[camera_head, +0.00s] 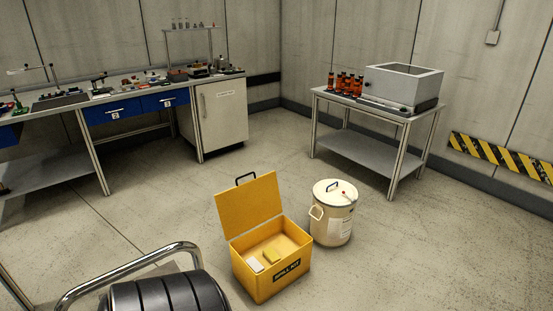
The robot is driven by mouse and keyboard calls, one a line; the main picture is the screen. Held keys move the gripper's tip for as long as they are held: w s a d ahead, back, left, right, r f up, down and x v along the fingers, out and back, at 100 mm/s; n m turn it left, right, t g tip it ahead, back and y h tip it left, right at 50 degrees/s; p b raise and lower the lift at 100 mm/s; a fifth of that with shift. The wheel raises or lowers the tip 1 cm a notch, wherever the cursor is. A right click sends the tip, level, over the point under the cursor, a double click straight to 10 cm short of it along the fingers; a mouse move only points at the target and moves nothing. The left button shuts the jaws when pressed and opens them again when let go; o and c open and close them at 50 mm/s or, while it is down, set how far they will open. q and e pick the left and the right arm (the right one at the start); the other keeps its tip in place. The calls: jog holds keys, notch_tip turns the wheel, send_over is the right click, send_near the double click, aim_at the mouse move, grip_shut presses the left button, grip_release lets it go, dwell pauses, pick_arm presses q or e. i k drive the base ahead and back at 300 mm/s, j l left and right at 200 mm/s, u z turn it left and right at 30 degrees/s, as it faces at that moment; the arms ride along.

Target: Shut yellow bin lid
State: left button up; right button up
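A yellow bin (286,278) labelled "SPILL KIT" stands on the floor at the lower middle of the head view. Neither of my grippers shows in the view.
A cream drum (333,222) with a lid stands just right of the bin. A chrome rail and a dark ribbed cylinder (165,293) fill the lower left. A workbench (120,97) runs along the left; a metal table (370,150) stands at the right. The floor between is clear.

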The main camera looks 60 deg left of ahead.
aim_at(241, 209)
jog(key=i+j+u, duration=0.1)
jog(key=i+u, duration=0.35)
jog(key=i+l+u, duration=0.15)
jog(key=i+u, duration=0.35)
jog(key=i, duration=0.15)
jog(key=i+l+u, duration=0.45)
jog(key=i+j, duration=0.1)
